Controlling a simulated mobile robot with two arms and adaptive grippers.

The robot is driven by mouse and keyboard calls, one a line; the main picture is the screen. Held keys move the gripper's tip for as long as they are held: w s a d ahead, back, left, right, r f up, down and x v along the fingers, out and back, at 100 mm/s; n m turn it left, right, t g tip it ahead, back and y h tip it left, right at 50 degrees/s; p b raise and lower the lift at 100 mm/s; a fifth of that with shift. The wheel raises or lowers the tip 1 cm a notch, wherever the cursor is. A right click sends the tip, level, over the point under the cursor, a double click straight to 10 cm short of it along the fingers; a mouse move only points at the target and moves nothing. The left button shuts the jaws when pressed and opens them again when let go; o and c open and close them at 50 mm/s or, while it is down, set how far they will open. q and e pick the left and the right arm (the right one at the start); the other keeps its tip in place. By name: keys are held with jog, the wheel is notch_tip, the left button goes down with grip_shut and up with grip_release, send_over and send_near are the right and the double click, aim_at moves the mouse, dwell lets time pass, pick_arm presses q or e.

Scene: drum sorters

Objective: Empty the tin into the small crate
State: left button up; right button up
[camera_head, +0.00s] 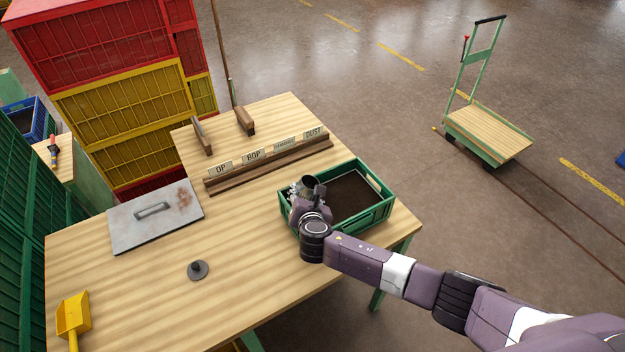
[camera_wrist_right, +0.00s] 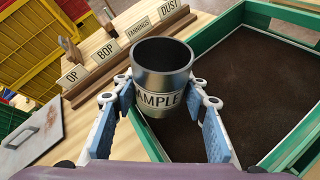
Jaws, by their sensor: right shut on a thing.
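The tin (camera_wrist_right: 163,62) is a grey metal cylinder labelled "AMPLE", its first letter hidden. It stands roughly upright, open mouth up, between the blue pads of my right gripper (camera_wrist_right: 163,100), which is shut on it. Its inside is dark and I cannot tell what it holds. In the head view the tin (camera_head: 309,181) and my right gripper (camera_head: 306,192) are over the left end of the small green crate (camera_head: 370,219). The crate's floor shows an even dark brown layer (camera_wrist_right: 250,85). My left gripper is not in view.
A wooden rack (camera_head: 265,165) with labels OP, BOP, FANNINGS and DUST stands behind the crate. A grey round lid with a knob (camera_head: 198,270), a metal plate with a handle (camera_head: 155,220) and a yellow scoop (camera_head: 73,312) lie on the table.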

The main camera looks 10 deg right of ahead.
jog(key=shift+a+r+n+h+p, duration=0.35)
jog(key=shift+a+r+n+h, duration=0.25)
jog(key=shift+a+r, duration=0.2)
jog(key=shift+a+r+n+h, duration=0.2)
jog(key=shift+a+n+h, duration=0.4)
jog(key=shift+n, duration=0.1)
jog(key=shift+d, duration=0.1)
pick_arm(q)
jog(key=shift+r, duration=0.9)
pick_arm(e)
jog(key=shift+d, duration=0.15)
jog(key=shift+r, duration=0.2)
notch_tip(320, 180, up, 3)
jog(key=shift+f, duration=0.15)
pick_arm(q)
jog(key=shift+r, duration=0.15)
pick_arm(e)
jog(key=shift+r, duration=0.4)
